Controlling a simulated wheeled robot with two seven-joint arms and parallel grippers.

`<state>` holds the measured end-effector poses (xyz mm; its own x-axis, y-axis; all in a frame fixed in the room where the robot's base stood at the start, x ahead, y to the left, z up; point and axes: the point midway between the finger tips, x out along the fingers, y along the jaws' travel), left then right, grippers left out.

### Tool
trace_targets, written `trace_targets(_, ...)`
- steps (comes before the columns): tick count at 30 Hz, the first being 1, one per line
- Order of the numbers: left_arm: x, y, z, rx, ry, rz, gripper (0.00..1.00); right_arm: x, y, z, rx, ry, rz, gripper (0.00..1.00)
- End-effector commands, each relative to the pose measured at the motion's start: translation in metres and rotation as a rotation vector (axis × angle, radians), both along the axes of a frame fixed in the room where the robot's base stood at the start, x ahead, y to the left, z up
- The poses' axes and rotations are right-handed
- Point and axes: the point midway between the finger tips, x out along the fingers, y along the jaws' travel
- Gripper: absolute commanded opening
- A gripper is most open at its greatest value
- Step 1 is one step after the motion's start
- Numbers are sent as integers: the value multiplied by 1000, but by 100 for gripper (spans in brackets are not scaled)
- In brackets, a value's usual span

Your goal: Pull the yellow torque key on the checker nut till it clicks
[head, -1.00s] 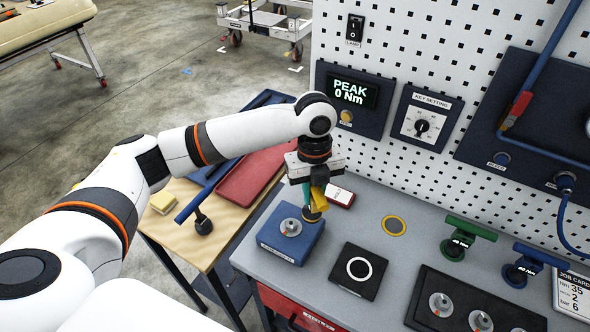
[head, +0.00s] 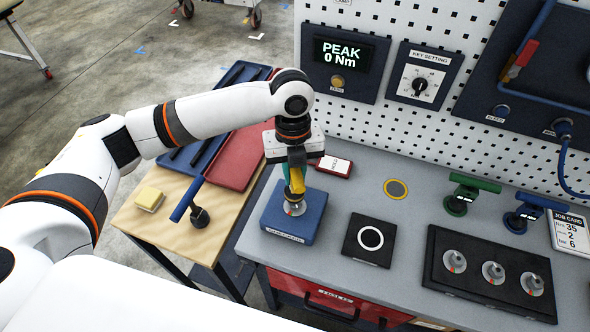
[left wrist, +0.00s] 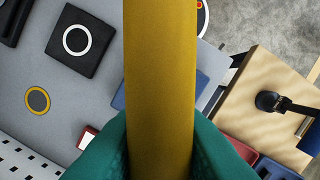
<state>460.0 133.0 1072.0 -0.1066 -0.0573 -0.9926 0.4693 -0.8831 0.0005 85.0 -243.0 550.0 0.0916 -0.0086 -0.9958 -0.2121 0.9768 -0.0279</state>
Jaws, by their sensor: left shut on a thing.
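My left gripper (head: 294,178) is shut on the yellow torque key (head: 297,187), holding it over the blue checker box (head: 283,222). The key's lower end is at the checker nut (head: 294,209) on top of the box and covers part of it. I cannot tell whether it is fully seated. In the left wrist view the yellow key (left wrist: 160,85) runs between my teal fingers and hides the nut. The peak display (head: 341,53) reads 0 Nm. My right gripper is not in view.
A black pad with a white ring (head: 348,247) lies right of the checker. A yellow-ringed disc (head: 396,190), a green key (head: 468,190) and a blue key (head: 527,211) are further right. A wooden side table (head: 160,231) with a red tray (head: 235,163) adjoins on the left.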

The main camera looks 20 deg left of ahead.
Motion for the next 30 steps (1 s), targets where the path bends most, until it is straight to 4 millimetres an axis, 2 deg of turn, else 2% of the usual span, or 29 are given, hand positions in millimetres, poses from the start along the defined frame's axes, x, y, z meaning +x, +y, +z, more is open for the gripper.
trace_targets(1,0,0,-9,-1,-2,0,0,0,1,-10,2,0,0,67)
trace_targets(3,0,0,-15,-1,-2,0,0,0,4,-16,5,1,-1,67)
trace_targets(9,0,0,-21,-1,-2,8,0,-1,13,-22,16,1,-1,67)
trace_targets(24,0,-1,-16,0,2,364,0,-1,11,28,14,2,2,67)
trace_targets(30,1,-1,-20,-1,0,448,0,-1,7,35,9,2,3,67)
